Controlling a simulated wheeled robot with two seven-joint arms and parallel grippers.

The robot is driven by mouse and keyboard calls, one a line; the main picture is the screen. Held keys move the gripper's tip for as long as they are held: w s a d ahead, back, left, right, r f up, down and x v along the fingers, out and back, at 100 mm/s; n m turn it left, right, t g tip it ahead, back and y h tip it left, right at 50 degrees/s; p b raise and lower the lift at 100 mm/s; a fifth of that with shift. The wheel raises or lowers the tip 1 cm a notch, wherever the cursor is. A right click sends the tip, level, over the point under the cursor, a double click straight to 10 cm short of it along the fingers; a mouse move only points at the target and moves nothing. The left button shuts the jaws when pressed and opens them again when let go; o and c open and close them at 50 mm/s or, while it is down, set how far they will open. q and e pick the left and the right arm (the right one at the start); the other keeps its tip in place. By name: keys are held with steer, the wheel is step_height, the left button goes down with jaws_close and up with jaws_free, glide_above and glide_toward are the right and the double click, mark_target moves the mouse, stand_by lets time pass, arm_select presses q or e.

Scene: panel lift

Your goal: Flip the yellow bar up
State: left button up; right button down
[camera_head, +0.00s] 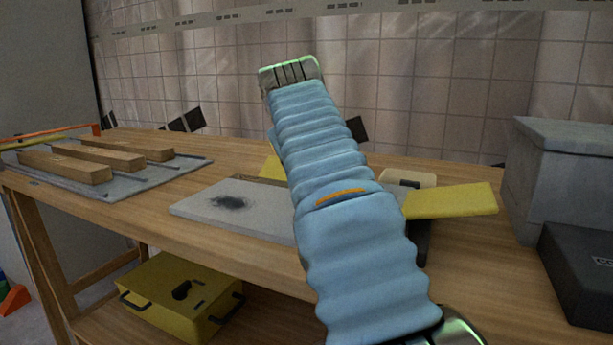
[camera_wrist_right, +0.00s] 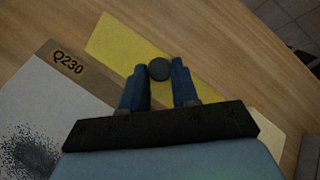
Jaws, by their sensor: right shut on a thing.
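The yellow bar (camera_head: 452,201) lies about level over the workbench, its middle hidden behind my right arm in the head view. In the right wrist view the yellow bar (camera_wrist_right: 115,45) runs diagonally, with a dark round knob (camera_wrist_right: 159,69) on it. My right gripper (camera_wrist_right: 158,78) has its two blue fingers on either side of this knob and is shut on it. In the head view my blue-sleeved right arm hides the gripper. A grey panel (camera_head: 228,207) with a dark smudge lies beside the bar. My left gripper is in neither view.
A grey tray (camera_head: 140,180) with wooden blocks (camera_head: 66,165) is at the left of the workbench (camera_head: 130,205). A grey box (camera_head: 560,165) and a black case (camera_head: 580,270) stand at the right. A yellow toolbox (camera_head: 180,295) sits on the lower shelf.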

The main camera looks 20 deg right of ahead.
steer(key=shift+a, duration=0.1)
stand_by(0.4)
steer(key=c, duration=0.8)
jaws_free()
steer(key=shift+c, duration=0.2)
steer(key=v, duration=1.3)
steer(key=shift+s+a+p, duration=0.3)
steer(key=shift+s, duration=0.1)
